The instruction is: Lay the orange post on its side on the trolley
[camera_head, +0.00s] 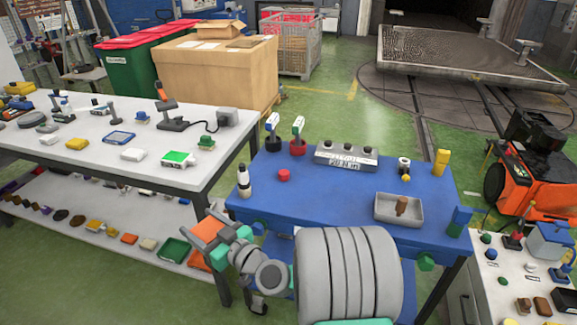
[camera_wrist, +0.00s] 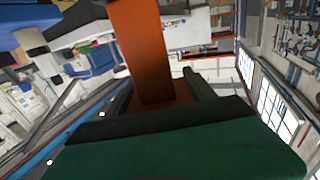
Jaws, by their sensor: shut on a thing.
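The orange post (camera_wrist: 143,50) is between my gripper's (camera_wrist: 158,92) dark fingers in the wrist view and sticks out past them. In the head view, the post (camera_head: 206,229) shows short and tilted at the tip of my gripper (camera_head: 225,238), left of the blue-topped trolley (camera_head: 330,178). My gripper is shut on the post, held apart from the trolley top, near its front left corner. My wrist hides part of the post in the head view.
On the trolley stand a black-and-white bottle (camera_head: 244,182), a red cylinder (camera_head: 284,175), a grey button box (camera_head: 345,156), a grey tray (camera_head: 399,209) and a yellow block (camera_head: 441,162). Its middle has bare room. A white table (camera_head: 100,175) stands close on the left.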

